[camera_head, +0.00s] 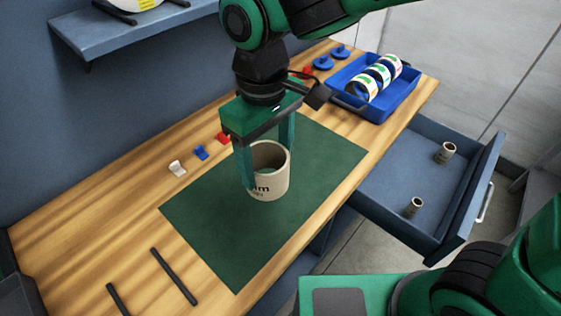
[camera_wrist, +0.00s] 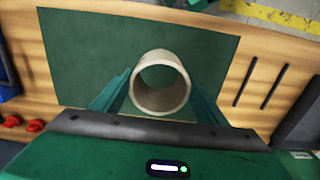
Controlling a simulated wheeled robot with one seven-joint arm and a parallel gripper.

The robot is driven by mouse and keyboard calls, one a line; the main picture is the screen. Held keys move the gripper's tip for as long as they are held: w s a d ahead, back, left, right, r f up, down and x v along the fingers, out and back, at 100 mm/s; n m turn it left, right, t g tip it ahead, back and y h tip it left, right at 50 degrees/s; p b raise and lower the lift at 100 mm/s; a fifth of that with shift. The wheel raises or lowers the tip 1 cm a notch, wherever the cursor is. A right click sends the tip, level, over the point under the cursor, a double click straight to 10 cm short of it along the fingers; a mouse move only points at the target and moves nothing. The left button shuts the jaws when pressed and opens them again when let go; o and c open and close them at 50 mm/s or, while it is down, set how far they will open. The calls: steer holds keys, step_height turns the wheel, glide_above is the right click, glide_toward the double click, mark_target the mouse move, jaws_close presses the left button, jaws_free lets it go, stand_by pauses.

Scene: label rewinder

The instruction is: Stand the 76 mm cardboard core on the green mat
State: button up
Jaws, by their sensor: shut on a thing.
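The cardboard core (camera_head: 268,178) is a wide beige tube with dark print on its side, partly reading "m". It is upright over the middle of the green mat (camera_head: 215,240); I cannot tell for sure whether its base touches the mat. My gripper (camera_head: 264,170) points down from above with one finger on each side of the core, shut on it. In the wrist view the core (camera_wrist: 161,106) shows its open round end between the two fingers (camera_wrist: 160,98), with the green mat (camera_wrist: 85,50) behind it. The near finger hides part of the core's left side.
A blue tray (camera_head: 385,101) with several label rolls stands at the back right. An open drawer (camera_head: 400,185) holds two small cores, (camera_head: 445,152) and (camera_head: 414,207). Small white, blue and red clips line the mat's left. Two dark rods (camera_head: 174,277) lie in front. The surrounding mat is clear.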

mark_target(281, 164)
steer(key=w+f, duration=0.1)
steer(key=w+d+f, duration=0.1)
steer(key=w, duration=0.1)
steer(key=w+d+f, duration=0.1)
steer(key=w, duration=0.1)
steer(key=shift+w+d+f, duration=0.15)
steer(key=shift+d+f, duration=0.1)
steer(key=shift+f, duration=2.05)
steer(key=shift+f, duration=0.1)
steer(key=o, duration=1.1)
step_height(281, 164, up, 12)
steer(key=shift+r, duration=0.1)
steer(key=shift+d, duration=0.1)
